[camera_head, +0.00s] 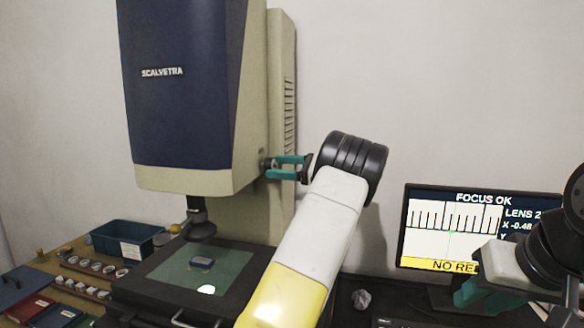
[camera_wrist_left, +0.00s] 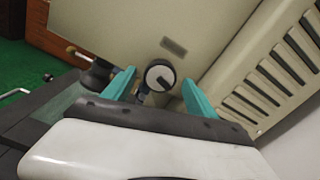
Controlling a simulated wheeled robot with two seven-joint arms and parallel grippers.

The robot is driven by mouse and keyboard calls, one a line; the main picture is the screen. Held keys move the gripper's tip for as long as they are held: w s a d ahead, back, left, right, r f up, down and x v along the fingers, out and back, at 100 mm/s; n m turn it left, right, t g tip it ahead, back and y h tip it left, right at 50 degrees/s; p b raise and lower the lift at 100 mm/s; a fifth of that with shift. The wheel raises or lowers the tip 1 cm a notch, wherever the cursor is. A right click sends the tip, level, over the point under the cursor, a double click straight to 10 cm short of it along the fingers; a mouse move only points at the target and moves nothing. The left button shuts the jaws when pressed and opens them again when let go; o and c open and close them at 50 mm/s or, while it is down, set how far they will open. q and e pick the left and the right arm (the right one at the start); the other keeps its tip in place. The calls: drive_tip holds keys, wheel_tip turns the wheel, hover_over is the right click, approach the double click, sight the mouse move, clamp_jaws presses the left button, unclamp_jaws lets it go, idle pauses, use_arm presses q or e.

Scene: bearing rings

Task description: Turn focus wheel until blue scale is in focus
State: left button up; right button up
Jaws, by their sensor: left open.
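The focus wheel (camera_wrist_left: 159,75), a small round knob with a dark bar across its pale face, sits on the side of the beige and blue measuring machine (camera_head: 185,90). In the left wrist view it lies between the two teal fingers of my left gripper (camera_wrist_left: 160,92), with visible gaps on both sides. In the head view my left gripper (camera_head: 290,168) is open beside the machine's side. The monitor (camera_head: 455,225) reads "FOCUS OK" above sharp dark scale marks and a green cross. My right gripper (camera_head: 484,293) is in front of the monitor's lower part; its finger gap is unclear.
A small dark blue block (camera_head: 201,263) lies on the green stage plate (camera_head: 225,262) below the lens. A blue bin (camera_head: 122,240), a wooden rack of rings (camera_head: 85,268) and red and blue booklets stand at left. A crumpled ball (camera_head: 361,298) lies near the monitor.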

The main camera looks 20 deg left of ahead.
use_arm(q)
drive_tip(key=d, duration=0.5)
drive_tip(key=shift+w+d, duration=0.15)
drive_tip(key=shift+d, duration=0.05)
